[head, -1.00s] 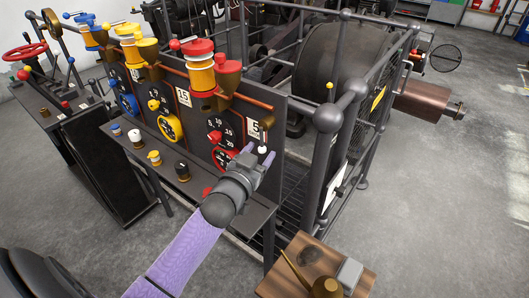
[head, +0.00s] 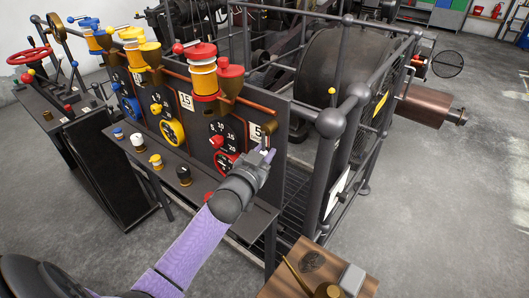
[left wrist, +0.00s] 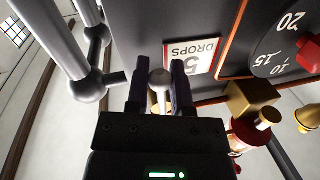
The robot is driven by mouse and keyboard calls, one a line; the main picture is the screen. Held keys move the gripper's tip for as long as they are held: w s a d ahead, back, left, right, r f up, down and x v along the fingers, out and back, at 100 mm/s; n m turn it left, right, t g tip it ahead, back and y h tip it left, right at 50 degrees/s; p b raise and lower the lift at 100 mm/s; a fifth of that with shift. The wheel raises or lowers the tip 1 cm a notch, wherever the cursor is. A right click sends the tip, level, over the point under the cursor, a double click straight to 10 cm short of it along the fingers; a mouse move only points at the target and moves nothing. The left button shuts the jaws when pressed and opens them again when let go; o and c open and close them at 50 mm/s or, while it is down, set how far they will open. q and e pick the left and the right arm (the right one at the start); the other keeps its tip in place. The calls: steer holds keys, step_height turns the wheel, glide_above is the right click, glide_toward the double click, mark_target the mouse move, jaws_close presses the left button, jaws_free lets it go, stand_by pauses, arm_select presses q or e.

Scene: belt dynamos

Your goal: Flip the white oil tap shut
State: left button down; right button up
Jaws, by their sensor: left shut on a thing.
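The white oil tap (left wrist: 160,78) shows as a small pale ball knob in the left wrist view, between my left gripper's two dark fingers. My left gripper (left wrist: 159,90) is shut on it. In the head view the left gripper (head: 264,154) is at the right end of the dark panel, just below the "5" card (head: 256,132). There its fingers hide most of the tap, and a small brassy part shows just above them. The "5 DROPS" card (left wrist: 193,56) appears upside down beside the fingers in the wrist view. My right gripper is not in view.
Red (head: 203,75), yellow and blue oilers stand along the panel top, with dials below. A shelf with small knobs (head: 156,161) runs in front. A grey railing post (head: 326,180) stands close right of the gripper. A wooden stand (head: 310,262) is at the lower right.

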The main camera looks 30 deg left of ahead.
arm_select(q)
steer(key=c, duration=0.5)
jaws_free()
steer(key=shift+a, duration=0.1)
steer(key=s, duration=0.3)
steer(key=s+p, duration=0.1)
steer(key=s, duration=0.2)
steer(key=s+d+p, duration=0.1)
steer(key=s, duration=0.3)
steer(key=shift+d, duration=0.1)
steer(key=shift+w, duration=0.1)
